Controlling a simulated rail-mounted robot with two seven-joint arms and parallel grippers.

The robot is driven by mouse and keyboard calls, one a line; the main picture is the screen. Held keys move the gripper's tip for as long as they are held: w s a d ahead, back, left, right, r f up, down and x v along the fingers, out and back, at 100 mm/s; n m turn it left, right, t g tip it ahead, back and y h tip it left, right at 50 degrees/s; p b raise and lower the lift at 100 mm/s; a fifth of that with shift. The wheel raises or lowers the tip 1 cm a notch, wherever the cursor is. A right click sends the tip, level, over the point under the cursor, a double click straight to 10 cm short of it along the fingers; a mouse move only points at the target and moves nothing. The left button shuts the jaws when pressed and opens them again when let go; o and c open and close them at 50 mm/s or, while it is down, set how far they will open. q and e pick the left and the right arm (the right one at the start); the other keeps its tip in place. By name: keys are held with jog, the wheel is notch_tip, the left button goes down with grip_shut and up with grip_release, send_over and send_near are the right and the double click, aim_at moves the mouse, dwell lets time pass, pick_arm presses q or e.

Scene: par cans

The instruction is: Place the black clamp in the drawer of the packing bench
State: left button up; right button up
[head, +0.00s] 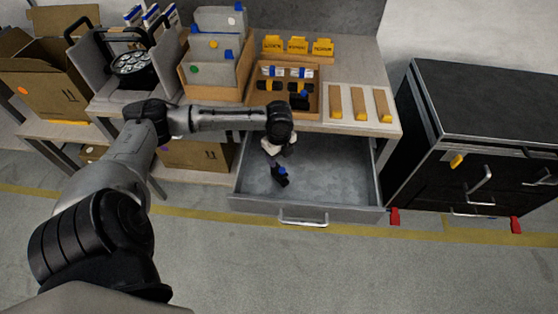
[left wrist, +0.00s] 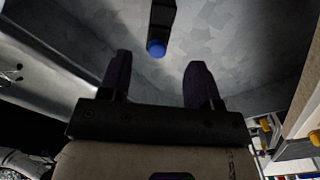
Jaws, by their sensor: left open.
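A black clamp (head: 280,176) with a blue end is inside the open drawer (head: 347,165) of the packing bench (head: 388,113), near the drawer's middle. My left gripper (head: 274,152) is over the drawer, just above and behind the clamp; its fingertips are hard to make out in the head view. In the left wrist view my left gripper (left wrist: 158,65) has its two dark fingers apart with nothing between them. The clamp (left wrist: 163,18) shows there beyond the fingertips, apart from them, its blue end towards me. My right gripper is in neither view.
A wooden tray (head: 318,107) holding dark and blue items stands on the bench behind the drawer. A black cabinet (head: 470,100) is at the right. The floor before the drawer is clear.

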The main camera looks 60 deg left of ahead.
pick_arm(q)
jog(key=shift+r+p, duration=0.45)
jog(key=shift+r, duration=1.5)
